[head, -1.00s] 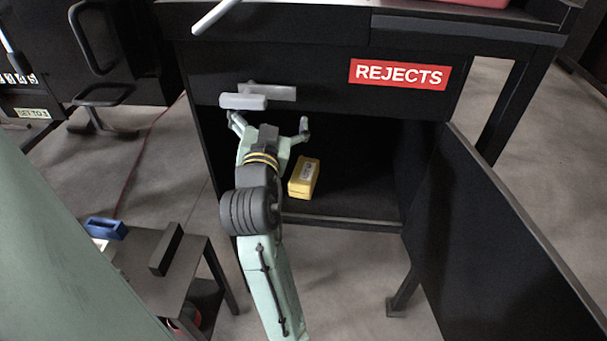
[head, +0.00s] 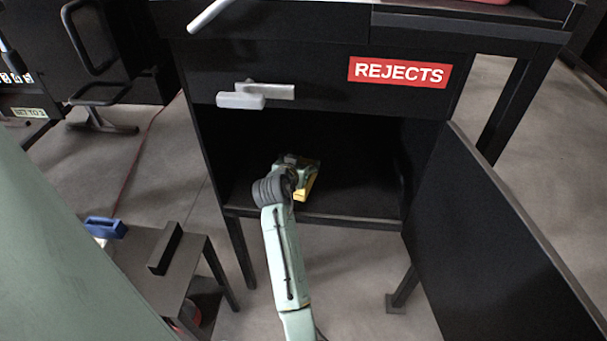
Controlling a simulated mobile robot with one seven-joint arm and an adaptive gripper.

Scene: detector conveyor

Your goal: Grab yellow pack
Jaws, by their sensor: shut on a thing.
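The yellow pack (head: 303,193) lies inside the open black cabinet under the REJECTS sign, near the front of its floor. Only its front end shows, below and right of my gripper. My gripper (head: 306,170) is inside the cabinet, over the pack, and is shut on it. My wrist hides most of the fingers and the pack's rear part. I cannot tell whether the pack still touches the cabinet floor.
The cabinet door (head: 490,225) stands open at the right. A grey handle (head: 250,95) juts out above the opening, and the front sill (head: 350,218) runs below it. A small side table (head: 140,250) with a blue object (head: 106,228) stands at the left.

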